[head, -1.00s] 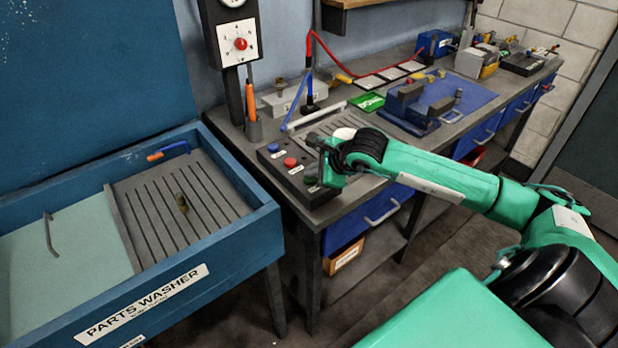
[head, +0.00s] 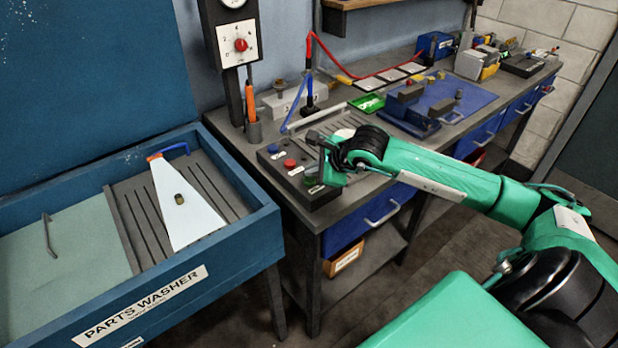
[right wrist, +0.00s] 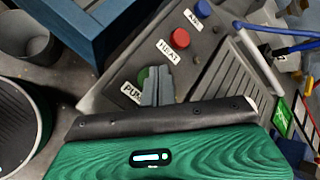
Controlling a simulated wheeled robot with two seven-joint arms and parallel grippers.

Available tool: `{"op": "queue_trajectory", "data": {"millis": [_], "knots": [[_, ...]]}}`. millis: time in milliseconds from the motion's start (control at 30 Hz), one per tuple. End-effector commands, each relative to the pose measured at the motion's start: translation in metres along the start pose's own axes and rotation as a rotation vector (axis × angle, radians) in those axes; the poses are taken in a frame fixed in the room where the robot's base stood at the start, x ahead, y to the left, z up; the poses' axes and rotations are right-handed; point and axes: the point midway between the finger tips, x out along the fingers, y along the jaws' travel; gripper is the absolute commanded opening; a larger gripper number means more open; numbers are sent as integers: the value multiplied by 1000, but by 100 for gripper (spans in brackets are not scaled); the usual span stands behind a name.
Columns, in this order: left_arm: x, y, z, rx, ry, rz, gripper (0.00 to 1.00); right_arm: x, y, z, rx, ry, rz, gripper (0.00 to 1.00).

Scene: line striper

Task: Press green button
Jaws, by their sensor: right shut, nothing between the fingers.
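The green button (right wrist: 143,76) is on a dark control box (head: 318,196) at the bench's near left corner. In the right wrist view it lies beside a partly covered label starting "PU". My right gripper (right wrist: 157,72) is shut and empty, its fingertips overlapping the right part of the button; I cannot tell whether they touch it. In the head view the green button (head: 311,181) shows just below and left of my right gripper (head: 320,172). A red button (head: 290,164) marked HEAT and a blue button (head: 273,148) sit farther back in the row. My left gripper is not in view.
A blue parts washer (head: 250,235) stands left of the bench. A white fan-shaped spray (head: 182,215) spreads over its slatted rack, with a small brown part in it. A grooved plate and white bar (head: 318,117) lie behind the box. A blue mat (head: 478,98) with a vise is farther right.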

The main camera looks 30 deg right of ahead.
Motion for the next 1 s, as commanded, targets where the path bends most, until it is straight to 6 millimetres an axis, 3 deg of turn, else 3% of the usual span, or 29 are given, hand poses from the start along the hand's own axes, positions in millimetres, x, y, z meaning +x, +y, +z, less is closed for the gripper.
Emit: {"op": "queue_trajectory", "data": {"millis": [467, 1000], "knots": [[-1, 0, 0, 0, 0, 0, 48, -6, -4, 4, 0, -2, 0, 0], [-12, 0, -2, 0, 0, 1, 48, -41, -30, 30, 0, -2, -2, 0]]}}
